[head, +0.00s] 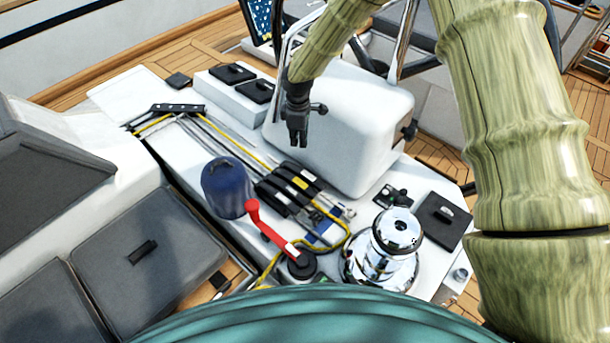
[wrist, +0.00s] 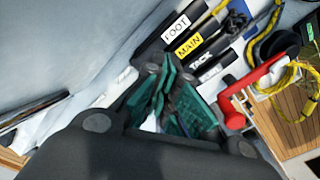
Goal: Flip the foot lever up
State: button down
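The foot lever (wrist: 178,30) is a black lever with a white FOOT label in the wrist view. It lies flat at the end of a row, beside a lever (wrist: 188,46) with a yellow MAIN label. In the head view the foot lever (head: 306,171) is the far one in the black clutch row, near the white housing. My gripper (head: 297,140) hangs above and behind the row, pointing down, apart from the levers. In the wrist view its teal-padded fingers (wrist: 163,88) are close together, with nothing visible held between them.
A white housing (head: 345,135) is close to the right of my gripper. Yellow rope (head: 232,141) runs through the clutches.

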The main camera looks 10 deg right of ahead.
jog(key=shift+w+a+r, duration=0.1)
jog(key=shift+w+a, duration=0.55)
jog(key=shift+w, duration=0.15)
jog(key=shift+d, duration=0.1)
jog(key=s+d+r+p, duration=0.2)
jog(key=s+r+p, duration=0.1)
jog(key=r, duration=0.3)
jog(key=shift+d+p, duration=0.15)
jog(key=shift+p, duration=0.4)
dwell(0.6)
jog(key=shift+s, duration=0.1)
